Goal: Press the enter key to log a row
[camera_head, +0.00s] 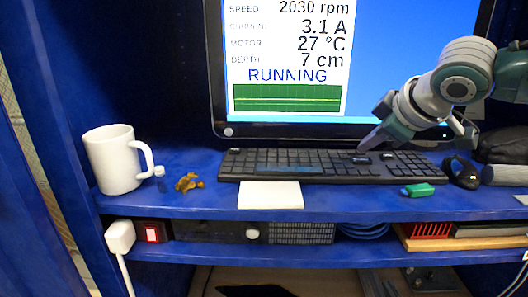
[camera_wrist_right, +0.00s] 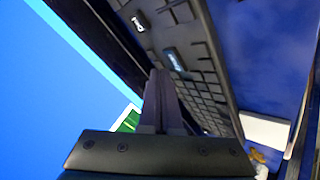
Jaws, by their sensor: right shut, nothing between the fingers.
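A black keyboard (camera_head: 290,163) lies on the blue shelf below the monitor. Two keys with light legends stand out at its right part; one, bluish, may be the enter key (camera_wrist_right: 175,59), but its label is too blurred to read surely. My right gripper (camera_head: 364,148) comes in from the right, fingers together and empty, tips pointing down-left over the keyboard's right part. In the right wrist view its fingers (camera_wrist_right: 160,75) show just beside the bluish key; whether they touch a key I cannot tell. The monitor (camera_head: 290,60) reads RUNNING, 2030 rpm. My left gripper is not in view.
A white mug (camera_head: 113,160) and a small brown object (camera_head: 189,182) stand left of the keyboard. A white pad (camera_head: 270,195) lies in front of it. A green USB stick (camera_head: 417,190) and a black mouse-like object (camera_head: 461,172) lie to the right. A red switch (camera_head: 152,233) is below.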

